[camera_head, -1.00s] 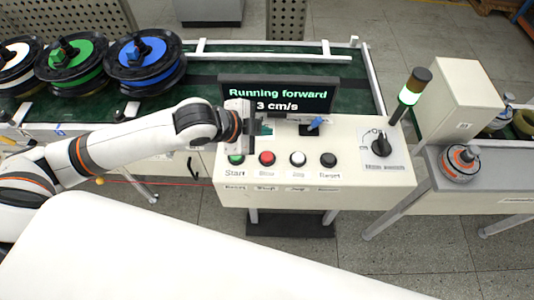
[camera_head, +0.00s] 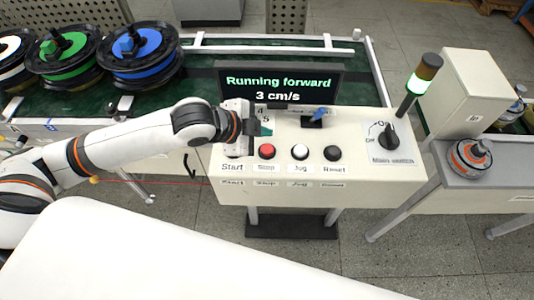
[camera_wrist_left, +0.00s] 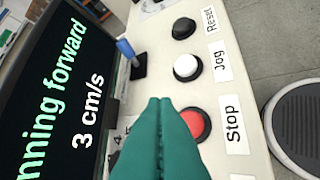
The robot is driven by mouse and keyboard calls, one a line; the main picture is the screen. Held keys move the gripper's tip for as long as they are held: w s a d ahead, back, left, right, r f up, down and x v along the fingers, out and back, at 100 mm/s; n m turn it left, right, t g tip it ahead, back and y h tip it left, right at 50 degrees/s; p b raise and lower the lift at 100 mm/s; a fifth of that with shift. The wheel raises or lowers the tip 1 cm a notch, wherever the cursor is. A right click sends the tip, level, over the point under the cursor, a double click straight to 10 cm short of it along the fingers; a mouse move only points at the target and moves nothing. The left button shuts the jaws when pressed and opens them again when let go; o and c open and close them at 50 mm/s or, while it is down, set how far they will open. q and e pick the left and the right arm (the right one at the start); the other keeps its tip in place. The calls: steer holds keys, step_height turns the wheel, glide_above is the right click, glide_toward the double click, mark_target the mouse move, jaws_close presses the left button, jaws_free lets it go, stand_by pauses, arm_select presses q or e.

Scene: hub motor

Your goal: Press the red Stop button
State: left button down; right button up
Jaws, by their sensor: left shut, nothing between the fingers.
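The red Stop button (camera_head: 267,151) sits in the button row on the white control panel (camera_head: 380,172), above its "Stop" label. My left gripper (camera_head: 262,127) is shut and empty, just left of and behind the Stop button in the head view. In the left wrist view the teal fingertips (camera_wrist_left: 160,103) are together and partly cover the red button (camera_wrist_left: 197,123); a gap or contact cannot be told. The gripper hides the Start button in the head view. The display (camera_head: 278,84) reads "Running forward 3 cm/s". My right gripper is not in view.
A white Jog button (camera_head: 300,152) and a black Reset button (camera_head: 333,153) stand right of Stop. A blue-handled switch (camera_head: 320,113) and a black rotary knob (camera_head: 388,136) are further back and right. A signal tower (camera_head: 421,82) glows green-white. Spools lie on the conveyor.

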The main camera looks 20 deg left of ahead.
mark_target(263, 151)
arm_select(q)
step_height(263, 151, down, 2)
steer(key=shift+b, duration=0.55)
steer(key=shift+f+b, duration=0.35)
steer(key=shift+f, duration=0.7)
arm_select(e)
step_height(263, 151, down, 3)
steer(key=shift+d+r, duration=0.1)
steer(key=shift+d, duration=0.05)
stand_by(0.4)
arm_select(q)
steer(key=shift+f, duration=0.4)
